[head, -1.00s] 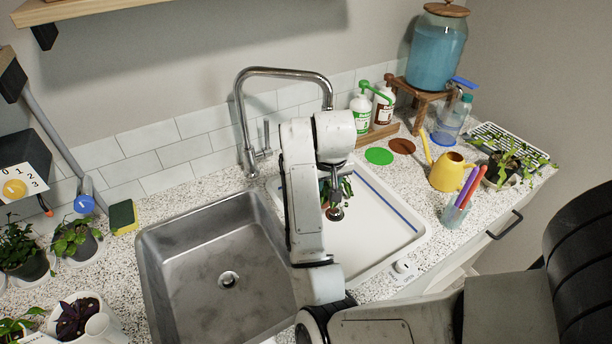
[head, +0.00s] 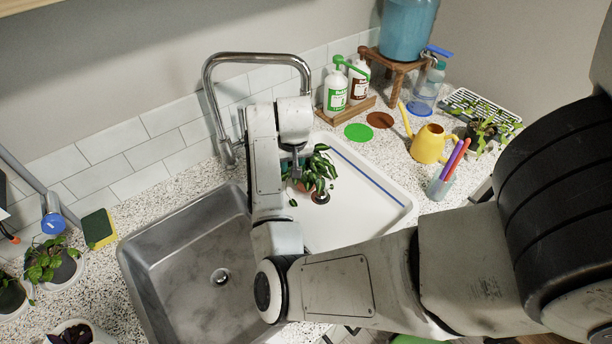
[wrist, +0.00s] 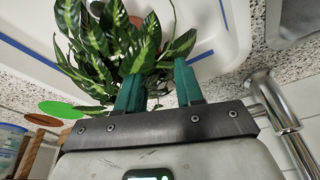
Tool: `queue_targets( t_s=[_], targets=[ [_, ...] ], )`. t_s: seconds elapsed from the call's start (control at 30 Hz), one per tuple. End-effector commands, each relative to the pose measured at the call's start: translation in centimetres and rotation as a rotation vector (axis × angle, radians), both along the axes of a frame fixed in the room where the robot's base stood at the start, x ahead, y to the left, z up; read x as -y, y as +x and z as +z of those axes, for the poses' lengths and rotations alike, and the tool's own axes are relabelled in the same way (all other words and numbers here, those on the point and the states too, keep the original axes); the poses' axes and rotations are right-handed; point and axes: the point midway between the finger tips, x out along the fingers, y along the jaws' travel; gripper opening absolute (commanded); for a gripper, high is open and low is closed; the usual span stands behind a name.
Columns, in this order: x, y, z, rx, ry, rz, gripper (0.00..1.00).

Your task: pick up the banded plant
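A plant (head: 318,172) with green leaves marked by pale stripes stands in a reddish pot (head: 305,187) in the white drainer basin, right of the metal sink. Its leaves (wrist: 92,45) fill the upper left of the wrist view, with a bit of the pot (wrist: 137,20) showing. No band on the pot can be made out. My gripper (wrist: 160,70) is open, its two teal fingers apart at the plant's edge, with leaves around and beyond them. In the head view my wrist hangs just left of the plant. Leaves hide whether the fingers touch it.
The tall faucet (head: 255,60) rises behind my arm. The metal sink (head: 200,265) is empty. A yellow watering can (head: 430,145), soap bottles (head: 337,92) and a marker cup (head: 440,184) stand to the right. Other potted plants stand at the left (head: 52,265) and right (head: 485,130).

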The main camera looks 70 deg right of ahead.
Motion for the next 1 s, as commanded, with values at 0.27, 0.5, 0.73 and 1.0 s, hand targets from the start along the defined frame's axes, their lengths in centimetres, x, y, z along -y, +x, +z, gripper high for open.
queue_targets(
  t_s=[0.27,0.5,0.73,1.0],
  targets=[
    [0.9,0.4,-3.2,-0.001,0.001,0.0,0.36],
    [0.9,0.4,-3.5,0.0,0.0,0.0,0.36],
    [0.9,0.4,-3.5,0.0,0.0,0.0,0.17],
    [0.9,0.4,-3.5,0.001,0.001,0.0,0.0]
  ],
)
